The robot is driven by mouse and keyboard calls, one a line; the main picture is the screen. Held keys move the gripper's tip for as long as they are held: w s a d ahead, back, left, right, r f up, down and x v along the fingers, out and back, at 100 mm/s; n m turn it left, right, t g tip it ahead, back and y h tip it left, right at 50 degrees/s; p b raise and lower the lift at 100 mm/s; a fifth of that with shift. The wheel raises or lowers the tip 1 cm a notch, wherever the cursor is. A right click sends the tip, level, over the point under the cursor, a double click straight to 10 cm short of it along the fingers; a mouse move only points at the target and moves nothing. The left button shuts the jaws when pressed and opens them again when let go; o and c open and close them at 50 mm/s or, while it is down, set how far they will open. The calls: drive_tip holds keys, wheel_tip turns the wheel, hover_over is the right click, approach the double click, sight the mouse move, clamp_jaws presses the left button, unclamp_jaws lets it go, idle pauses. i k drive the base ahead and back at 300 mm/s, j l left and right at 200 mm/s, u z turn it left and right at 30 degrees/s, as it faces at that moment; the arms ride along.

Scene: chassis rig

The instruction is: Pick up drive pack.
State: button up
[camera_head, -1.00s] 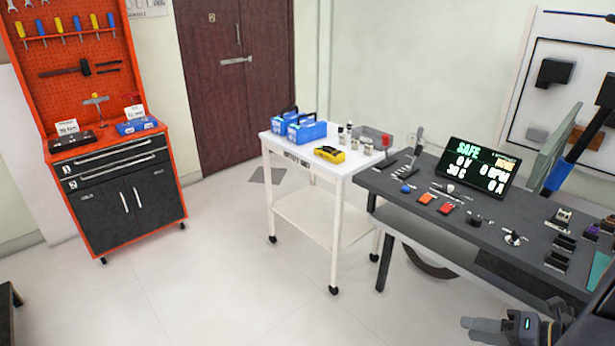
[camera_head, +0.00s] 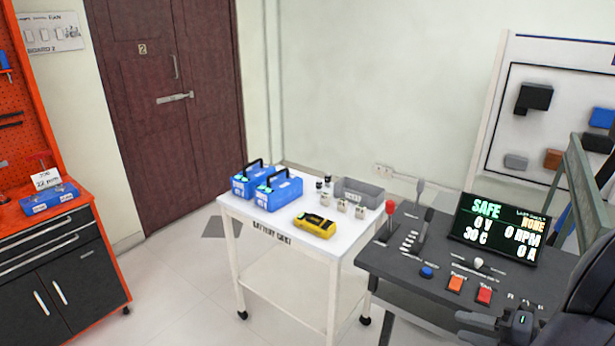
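Two blue packs with black handles stand side by side on the white battery cart (camera_head: 232,208). One is the rear left pack (camera_head: 243,186) and the other the front right pack (camera_head: 278,192). They look like battery packs; I cannot read which one is the drive pack. My gripper (camera_head: 478,322) is at the lower right, in front of the grey bench and well apart from both packs. It is seen from the side, so the gap between its fingers does not show. I see nothing held in it.
A yellow meter (camera_head: 316,226), small cells (camera_head: 342,206) and a grey bin (camera_head: 358,191) share the cart top. The grey bench (camera_head: 400,262) adjoins the cart on the right, with levers and a screen (camera_head: 497,229) reading SAFE. A red tool cabinet (camera_head: 90,215) stands left. Floor between is clear.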

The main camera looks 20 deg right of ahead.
sight(282, 187)
drive_tip(key=i+j, duration=0.2)
drive_tip(key=i, duration=0.3)
drive_tip(key=i+j, duration=0.2)
drive_tip(key=i, duration=0.3)
drive_tip(key=i+j, duration=0.15)
drive_tip(key=i, duration=0.35)
drive_tip(key=i+j, duration=0.2)
drive_tip(key=i, duration=0.3)
drive_tip(key=i+j+z, duration=0.1)
drive_tip(key=i, duration=0.4)
drive_tip(key=j, duration=0.1)
